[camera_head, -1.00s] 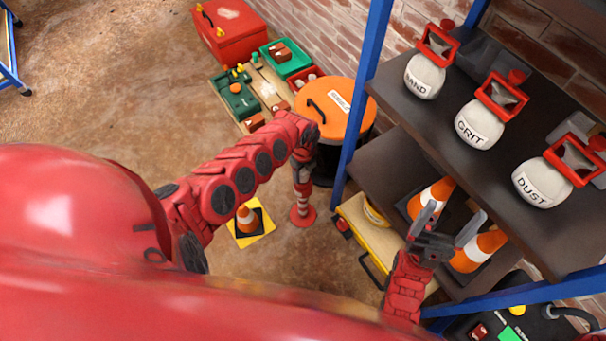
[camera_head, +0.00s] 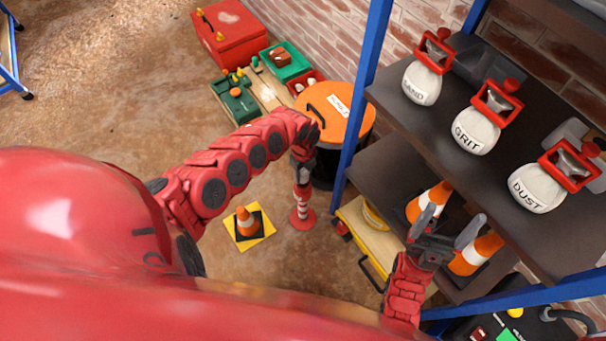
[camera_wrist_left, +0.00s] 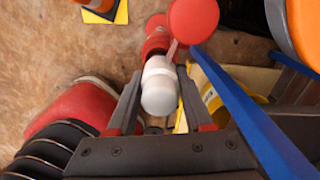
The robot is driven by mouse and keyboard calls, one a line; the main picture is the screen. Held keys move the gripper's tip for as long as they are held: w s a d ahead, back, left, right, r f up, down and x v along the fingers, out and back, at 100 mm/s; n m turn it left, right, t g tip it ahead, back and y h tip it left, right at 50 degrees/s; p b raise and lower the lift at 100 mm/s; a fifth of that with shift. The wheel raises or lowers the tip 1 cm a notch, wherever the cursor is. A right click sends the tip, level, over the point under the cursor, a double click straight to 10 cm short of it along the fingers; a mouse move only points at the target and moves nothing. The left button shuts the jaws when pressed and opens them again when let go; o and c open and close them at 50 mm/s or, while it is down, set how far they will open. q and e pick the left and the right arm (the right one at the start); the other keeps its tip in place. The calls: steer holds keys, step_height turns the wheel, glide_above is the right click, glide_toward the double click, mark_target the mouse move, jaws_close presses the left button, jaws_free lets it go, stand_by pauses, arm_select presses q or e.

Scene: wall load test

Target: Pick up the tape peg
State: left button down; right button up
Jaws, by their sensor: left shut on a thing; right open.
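The tape peg (camera_head: 303,205) is a red-and-white striped post on a round red base. It stands upright on the floor beside the yellow mat in the head view. My left gripper (camera_head: 302,170) comes down over its top and is shut on it. In the left wrist view the peg's white rounded top (camera_wrist_left: 160,88) sits between the fingers, with red parts beyond it. I cannot tell whether the base touches the floor. My right gripper (camera_head: 446,232) is open and empty in front of the shelf.
A small cone (camera_head: 246,221) stands on a yellow mat left of the peg. A black drum with an orange lid (camera_head: 352,120) is behind my left gripper. A blue-framed shelf (camera_head: 357,95) with several labelled bags is at the right. Open floor (camera_head: 110,85) lies left.

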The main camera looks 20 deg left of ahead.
arm_select(q)
steer(key=shift+s+r, duration=0.2)
steer(key=shift+r, duration=0.45)
steer(key=s+d+r+p, duration=0.1)
steer(key=s+d+p, duration=0.3)
steer(key=s+p, duration=0.4)
steer(key=shift+s, duration=3.6)
